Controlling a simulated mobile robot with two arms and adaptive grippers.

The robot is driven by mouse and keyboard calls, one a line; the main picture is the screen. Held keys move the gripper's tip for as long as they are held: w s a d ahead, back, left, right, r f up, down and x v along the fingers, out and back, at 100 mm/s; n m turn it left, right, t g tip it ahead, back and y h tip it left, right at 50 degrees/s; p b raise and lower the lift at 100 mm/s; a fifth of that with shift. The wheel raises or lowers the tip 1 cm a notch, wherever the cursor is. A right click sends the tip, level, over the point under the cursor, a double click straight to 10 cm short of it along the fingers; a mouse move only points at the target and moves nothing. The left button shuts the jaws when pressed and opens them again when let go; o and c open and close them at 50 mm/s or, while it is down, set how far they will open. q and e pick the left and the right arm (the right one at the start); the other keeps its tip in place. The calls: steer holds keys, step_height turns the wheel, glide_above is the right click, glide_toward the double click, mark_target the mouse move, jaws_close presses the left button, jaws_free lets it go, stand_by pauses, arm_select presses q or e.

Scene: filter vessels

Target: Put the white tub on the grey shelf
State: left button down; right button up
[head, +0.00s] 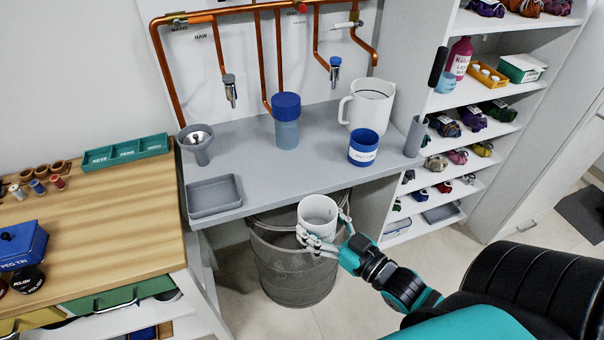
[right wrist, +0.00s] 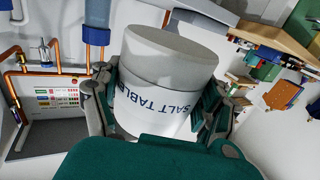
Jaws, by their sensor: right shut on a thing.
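The white tub (head: 318,212) shows lettering reading "SALT TABLE..." in the right wrist view (right wrist: 150,108), with a plain grey section at one end. My right gripper (head: 320,238) is shut around its sides and holds it in the air; the fingers also flank it in the wrist view. In the head view the tub appears just in front of the shelf's front edge, over a dark grey bin. The grey shelf (head: 290,175) runs below the copper pipes. My left gripper is not in view.
On the shelf stand a grey funnel cup (head: 197,145), a grey tray (head: 214,196), a blue-lidded container (head: 286,120), a white jug (head: 370,103) and a blue tub (head: 363,147). The shelf's front middle is bare. The grey bin (head: 290,265) stands below.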

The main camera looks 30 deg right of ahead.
steer(key=w+d+y+b, duration=0.15)
steer(key=w+d, duration=0.35)
steer(key=d, duration=0.7)
steer(key=shift+n+h, duration=0.25)
steer(key=shift+n, duration=0.05)
steer(key=x, duration=0.5)
steer(key=a+p+x, duration=0.1)
steer(key=x, duration=0.9)
steer(key=shift+w+a+f, duration=0.2)
steer(key=shift+a+f, duration=0.05)
steer(key=shift+a, duration=0.2)
steer(key=shift+w+f, duration=0.15)
step_height(320, 180, down, 3)
steer(key=shift+p, duration=0.4)
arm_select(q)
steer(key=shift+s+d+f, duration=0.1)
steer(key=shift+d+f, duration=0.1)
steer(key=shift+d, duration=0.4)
arm_select(e)
steer(key=shift+f, duration=0.2)
steer(key=o, duration=1.2)
steer(key=shift+f, duration=0.1)
